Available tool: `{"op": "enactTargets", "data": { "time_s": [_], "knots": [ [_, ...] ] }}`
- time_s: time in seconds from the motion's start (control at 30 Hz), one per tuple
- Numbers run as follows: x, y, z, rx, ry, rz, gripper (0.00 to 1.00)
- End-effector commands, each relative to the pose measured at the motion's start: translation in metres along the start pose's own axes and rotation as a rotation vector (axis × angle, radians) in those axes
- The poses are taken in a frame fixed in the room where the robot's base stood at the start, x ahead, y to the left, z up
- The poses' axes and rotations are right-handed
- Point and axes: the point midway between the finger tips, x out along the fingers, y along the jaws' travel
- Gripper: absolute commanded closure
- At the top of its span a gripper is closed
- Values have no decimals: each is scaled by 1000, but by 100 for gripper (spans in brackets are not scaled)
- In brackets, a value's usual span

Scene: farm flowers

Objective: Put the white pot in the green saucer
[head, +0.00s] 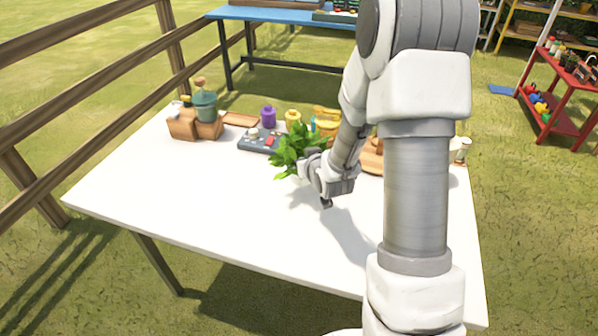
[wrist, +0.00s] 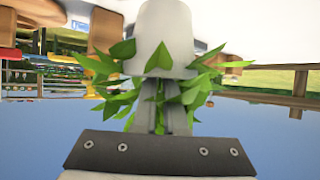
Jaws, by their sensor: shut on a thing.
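The white pot (wrist: 166,38) fills the upper middle of the wrist view, which appears upside down. A leafy green plant grows from it, and the leaves (head: 297,150) show above the table in the head view. The pot itself is hidden there behind leaves and my gripper (head: 312,172). In the wrist view my gripper (wrist: 163,85) is shut on the pot at its rim, among the leaves. I cannot tell whether the pot's base touches the table. I cannot make out the green saucer in either view.
The white table (head: 220,220) is clear in front and at left. At the back stand a wooden box (head: 183,125), a dark green pot (head: 204,105), a grey tray (head: 258,141), a purple jar (head: 268,117) and yellow items (head: 327,122). A wooden fence (head: 90,85) runs along the left.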

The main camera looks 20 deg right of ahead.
Motion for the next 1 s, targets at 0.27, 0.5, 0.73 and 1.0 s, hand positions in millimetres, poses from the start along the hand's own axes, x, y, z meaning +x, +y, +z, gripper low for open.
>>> {"op": "enactTargets", "data": {
  "time_s": [0.27,0.5,0.73,1.0],
  "knots": [
    [17,-7,14,2,0,1,100],
    [29,-7,36,0,2,2,100],
    [29,-7,36,0,4,2,100],
    [30,-7,39,0,1,1,78]
  ]
}}
